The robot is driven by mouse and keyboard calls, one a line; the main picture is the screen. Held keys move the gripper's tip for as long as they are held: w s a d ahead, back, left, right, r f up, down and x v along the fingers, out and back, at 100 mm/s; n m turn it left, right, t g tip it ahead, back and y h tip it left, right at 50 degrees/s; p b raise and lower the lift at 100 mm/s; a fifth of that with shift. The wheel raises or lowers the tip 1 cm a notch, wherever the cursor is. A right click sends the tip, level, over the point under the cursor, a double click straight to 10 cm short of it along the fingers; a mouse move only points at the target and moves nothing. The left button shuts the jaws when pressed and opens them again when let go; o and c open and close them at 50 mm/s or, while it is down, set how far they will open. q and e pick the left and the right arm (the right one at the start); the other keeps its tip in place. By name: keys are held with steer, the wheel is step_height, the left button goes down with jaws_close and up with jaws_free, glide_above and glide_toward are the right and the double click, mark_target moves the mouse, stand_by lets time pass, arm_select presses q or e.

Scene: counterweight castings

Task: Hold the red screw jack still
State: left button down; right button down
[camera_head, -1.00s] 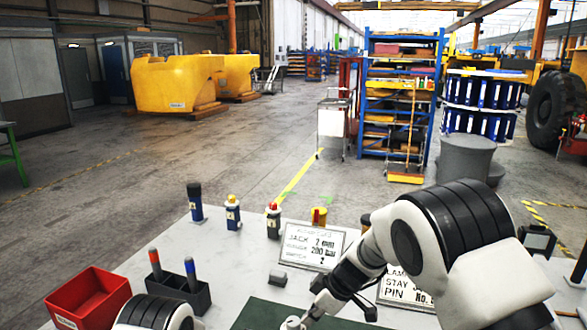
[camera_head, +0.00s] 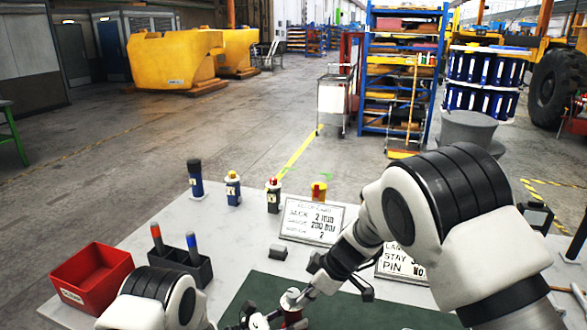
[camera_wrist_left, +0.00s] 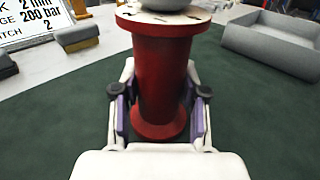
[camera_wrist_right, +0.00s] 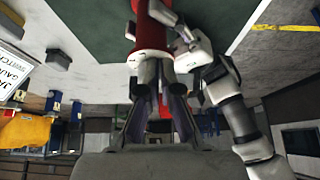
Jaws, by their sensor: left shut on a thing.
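The red screw jack (camera_wrist_left: 165,75) stands upright on the green mat in the left wrist view, a red column with a round base and a pale top flange. My left gripper (camera_wrist_left: 160,115) is shut around its lower column. In the head view the jack (camera_head: 292,317) shows at the bottom edge, with my left gripper (camera_head: 262,322) at its left. In the right wrist view the jack (camera_wrist_right: 150,35) is at the top. My right gripper (camera_wrist_right: 155,85) is at the jack's grey head, fingers apart on either side; contact cannot be told.
A red bin (camera_head: 92,280) and a dark holder (camera_head: 180,268) with two markers stand at the left. Signs (camera_head: 312,220), a small grey block (camera_head: 278,252) and several small bottles line the table's back. A grey tray (camera_wrist_left: 272,42) lies near the jack.

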arm_select(q)
steer(key=shift+d, duration=0.15)
arm_select(e)
steer(key=shift+s+d, duration=0.2)
step_height(320, 180, up, 6)
stand_by(0.5)
steer(key=shift+d, duration=0.1)
step_height(320, 180, down, 6)
steer(key=w, duration=0.1)
steer(key=shift+w+d, duration=0.2)
steer(key=shift+w, duration=0.1)
stand_by(0.3)
steer(key=shift+a, duration=0.25)
stand_by(0.5)
